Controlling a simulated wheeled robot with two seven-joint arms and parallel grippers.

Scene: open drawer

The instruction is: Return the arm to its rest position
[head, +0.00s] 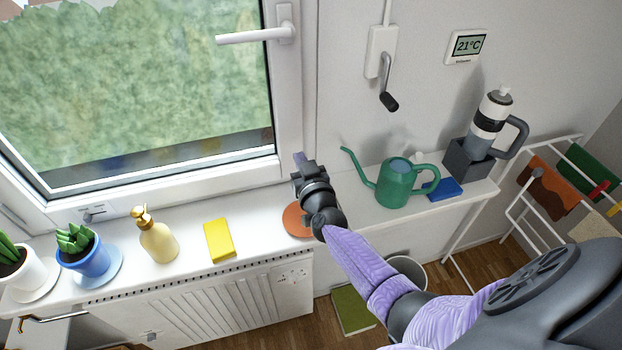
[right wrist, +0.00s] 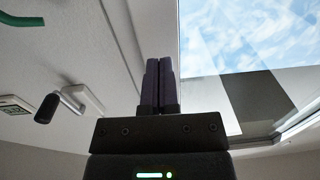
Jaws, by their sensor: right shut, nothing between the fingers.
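My right arm reaches from the lower right of the head view to the window sill (head: 185,267). Its gripper (head: 299,160) is in front of the wall beside the window frame, above an orange disc (head: 296,221) on the sill. In the right wrist view the two dark fingers (right wrist: 159,85) are side by side, shut, with nothing between them. They point up toward the wall and the window. The gripper is apart from the green watering can (head: 394,186) to its right. My left gripper is not in either view.
On the sill stand potted plants (head: 85,256), a gold soap dispenser (head: 158,241), a yellow sponge (head: 219,240), a blue block (head: 445,189) and a grey bottle (head: 487,122). A drying rack (head: 516,212) stands right. A grey bucket (head: 408,268) is below the sill. A crank (head: 388,99) hangs on the wall.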

